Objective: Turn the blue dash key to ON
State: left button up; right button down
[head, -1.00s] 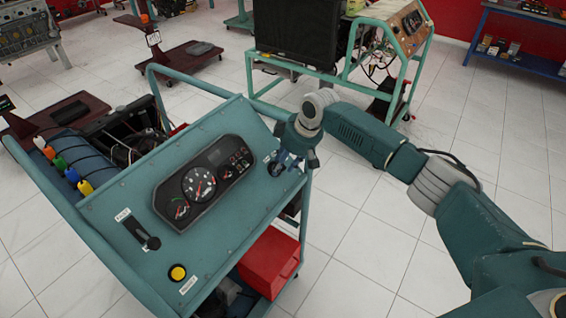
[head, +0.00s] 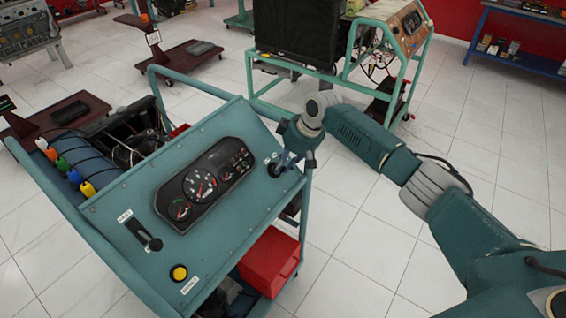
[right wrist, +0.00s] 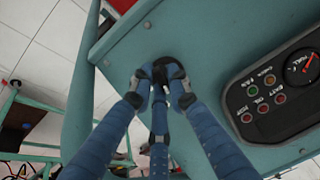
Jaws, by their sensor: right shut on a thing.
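The teal engine trainer's sloped panel (head: 235,215) carries the dash key's round black lock at its upper right corner. My right gripper (head: 281,167) is at that corner, with its fingers shut on the key. In the right wrist view, the blue fingers (right wrist: 160,90) close together over the black lock (right wrist: 162,66). The key itself is mostly hidden between the fingers, so its position cannot be read. Small white marks show on the panel beside the lock. My left gripper is not in view.
A gauge cluster (head: 207,183) sits left of the lock; its edge shows close by in the wrist view (right wrist: 278,90). A black lever (head: 150,238) and yellow button (head: 179,273) are lower on the panel. A red box (head: 269,262) stands beneath. Another trainer (head: 330,75) stands behind.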

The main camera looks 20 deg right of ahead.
jog(key=shift+r+m+y+p, duration=0.1)
jog(key=shift+m+y+p, duration=0.35)
jog(key=shift+m, duration=0.75)
jog(key=shift+d+m+g+y+p, duration=0.1)
jog(key=shift+m+g+y+p, duration=0.3)
jog(key=shift+m, duration=1.4)
jog(key=shift+y, duration=0.25)
jog(key=c, duration=1.7)
grip_release()
jog(key=shift+o, duration=0.2)
jog(key=v, duration=1.1)
jog(key=shift+s+d+r, duration=0.2)
jog(key=shift+d+r, duration=0.05)
jog(key=shift+r, duration=0.05)
